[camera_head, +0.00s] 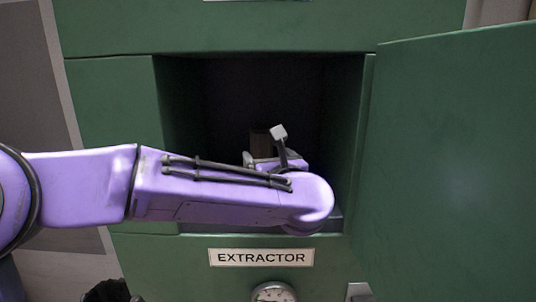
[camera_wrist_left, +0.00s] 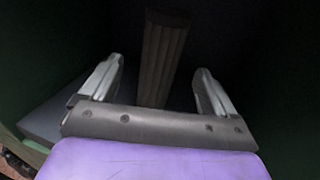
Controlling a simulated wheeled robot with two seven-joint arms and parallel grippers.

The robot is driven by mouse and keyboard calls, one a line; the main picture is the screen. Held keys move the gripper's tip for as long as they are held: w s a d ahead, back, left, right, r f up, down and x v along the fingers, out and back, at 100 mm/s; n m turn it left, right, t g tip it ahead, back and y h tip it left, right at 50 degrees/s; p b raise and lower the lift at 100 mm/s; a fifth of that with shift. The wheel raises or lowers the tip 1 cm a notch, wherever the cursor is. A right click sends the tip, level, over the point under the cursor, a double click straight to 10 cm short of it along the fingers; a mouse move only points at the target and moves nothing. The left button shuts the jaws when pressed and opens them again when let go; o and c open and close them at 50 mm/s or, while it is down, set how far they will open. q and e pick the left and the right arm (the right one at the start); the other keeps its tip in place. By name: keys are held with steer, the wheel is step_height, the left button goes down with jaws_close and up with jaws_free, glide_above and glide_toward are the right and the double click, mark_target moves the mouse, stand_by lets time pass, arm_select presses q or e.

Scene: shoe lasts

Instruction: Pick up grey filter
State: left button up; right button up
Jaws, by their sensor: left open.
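The grey filter (camera_wrist_left: 163,50) is a ribbed, upright column in the left wrist view. It stands in the dark extractor compartment, and its lower end reaches down between my left gripper's fingers. In the head view only a dim brownish part of it (camera_head: 262,143) shows behind my wrist. My left gripper (camera_wrist_left: 160,68) is open, with one finger on either side of the filter and visible gaps to it. In the head view the gripper is mostly hidden by my purple arm. My right gripper is not in view.
The green cabinet's compartment (camera_head: 185,90) is open, with walls close on both sides. Its green door (camera_head: 450,150) stands open on the right. Below are the EXTRACTOR label (camera_head: 261,257) and a round gauge (camera_head: 274,292).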

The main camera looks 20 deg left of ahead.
mark_target(261, 147)
arm_select(q)
steer(key=w+a+p, duration=0.1)
steer(key=w+a+r+p, duration=0.1)
steer(key=w+p, duration=0.1)
steer(key=shift+w+a, duration=0.15)
steer(key=shift+a, duration=0.25)
steer(key=p+x, duration=0.2)
steer(key=x, duration=0.1)
steer(key=d+p+x, duration=0.1)
steer(key=p+x, duration=0.1)
steer(key=shift+w+f, duration=0.25)
steer(key=shift+w, duration=0.15)
steer(key=shift+w+a+f, duration=0.1)
steer(key=shift+a, duration=0.15)
steer(key=c, duration=1)
steer(key=shift+c, duration=1.2)
